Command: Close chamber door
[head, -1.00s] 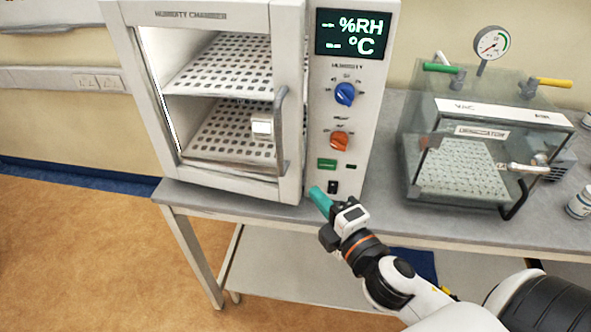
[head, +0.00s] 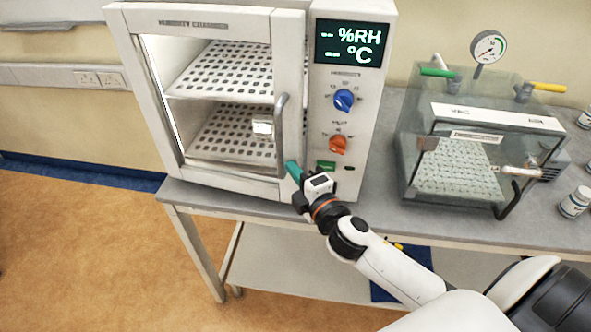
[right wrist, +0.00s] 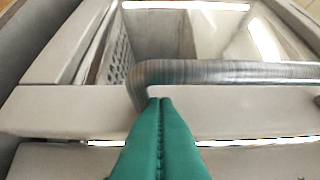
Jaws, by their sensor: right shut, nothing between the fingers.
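The humidity chamber (head: 348,170) stands on the grey bench. Its windowed door (head: 289,60) sits against the front, shut or nearly so; a thin bright line shows along its edge in the right wrist view, and I cannot tell if it is latched. The curved grey door handle (head: 280,130) is on the door's right side and crosses the right wrist view (right wrist: 230,72). My right gripper (head: 291,168) is shut and empty, its teal fingertips (right wrist: 160,102) close to the handle's lower end. I cannot tell whether they touch it. My left gripper is out of view.
Perforated shelves and a small white box (head: 262,125) show through the door window. A control panel with a blue knob (head: 344,100) and an orange knob (head: 339,145) is right of the door. A clear vacuum desiccator (head: 450,165) and small jars (head: 575,203) stand further right.

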